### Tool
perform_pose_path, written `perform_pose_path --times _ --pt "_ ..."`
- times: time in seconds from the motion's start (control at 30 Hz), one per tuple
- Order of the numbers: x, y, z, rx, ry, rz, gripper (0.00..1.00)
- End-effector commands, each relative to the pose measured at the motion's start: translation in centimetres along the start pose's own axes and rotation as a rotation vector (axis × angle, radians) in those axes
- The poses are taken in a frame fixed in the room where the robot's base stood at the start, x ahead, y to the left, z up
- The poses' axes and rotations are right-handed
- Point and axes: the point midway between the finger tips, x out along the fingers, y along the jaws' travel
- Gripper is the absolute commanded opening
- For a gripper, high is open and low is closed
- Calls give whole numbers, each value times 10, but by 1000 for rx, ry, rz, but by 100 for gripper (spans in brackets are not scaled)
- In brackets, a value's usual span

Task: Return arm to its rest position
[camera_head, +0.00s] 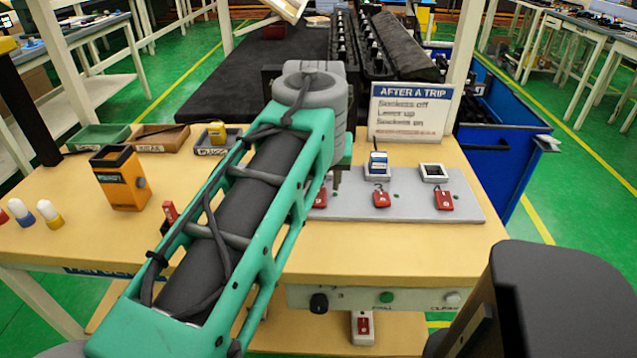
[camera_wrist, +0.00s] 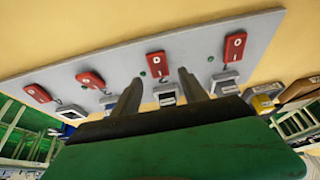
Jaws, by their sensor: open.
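My gripper (camera_wrist: 160,88) is open, with its two fingers apart and nothing between them in the wrist view. It hangs over the grey panel (camera_wrist: 195,47), which carries several red switches (camera_wrist: 157,64) and small sockets (camera_wrist: 225,82). In the head view my green arm reaches forward across the wooden table, and a fingertip shows above the left part of the panel (camera_head: 410,207). The arm hides the panel's left end there. Whether the fingers touch the panel I cannot tell.
A sign (camera_head: 408,112) stands behind the panel. An orange box (camera_head: 121,180) and several small trays (camera_head: 162,138) lie left of my arm. A blue bin (camera_head: 513,165) stands right of the table. A dark mat (camera_head: 240,85) lies behind.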

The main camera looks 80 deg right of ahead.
Motion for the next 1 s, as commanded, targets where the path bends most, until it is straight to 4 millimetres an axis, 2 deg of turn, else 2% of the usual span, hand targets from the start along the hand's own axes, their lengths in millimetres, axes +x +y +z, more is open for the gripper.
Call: perform_pose_path --times 0.03,0.2,0.63,0.7,0.77,0.83,0.87,0.93,1.0 --pt "-15 1 -2 2 3 2 51" --pt "-40 1 -1 1 0 1 51" --pt "-43 0 0 -1 -1 0 51" --pt "-45 -9 -3 -25 -1 -12 51" --pt "-49 -30 -8 -82 3 -39 51" --pt "-56 -72 -13 -196 8 -94 51" --pt "-60 -95 -14 -259 10 -124 51" --pt "-72 -154 -8 -422 18 -203 51" --pt "-85 -212 7 -587 26 -282 51"
